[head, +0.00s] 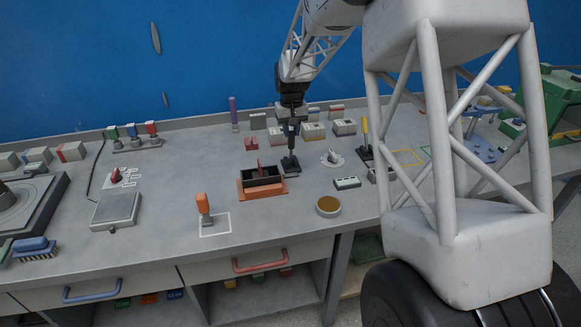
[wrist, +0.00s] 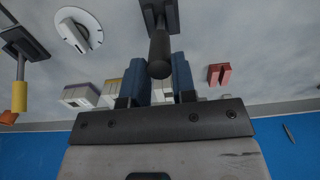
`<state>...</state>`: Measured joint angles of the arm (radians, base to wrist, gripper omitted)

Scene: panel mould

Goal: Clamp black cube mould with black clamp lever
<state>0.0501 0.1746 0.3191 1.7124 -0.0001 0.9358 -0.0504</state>
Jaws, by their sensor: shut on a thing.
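The black cube mould (head: 264,182) is an open dark box in an orange-brown base (head: 263,191), in the middle of the bench in the head view. A red upright piece (head: 259,167) rises at it. My gripper (head: 290,124) is just behind and right of the mould. In the wrist view its two blue fingers (wrist: 158,80) are shut on an upright black rod (wrist: 159,50) with a flat dark foot (wrist: 158,13). In the head view the foot (head: 290,164) is near the mould's right back corner. I cannot tell whether it touches the bench, or which piece is the black clamp lever.
An orange-handled piece (head: 204,205) stands left in front of the mould. A round tan-topped dish (head: 328,206) and a small green-and-white box (head: 347,183) lie to the right. A white dial (head: 332,158) and a yellow-handled tool (head: 365,137) stand further right. Grey blocks (head: 313,131) line the back.

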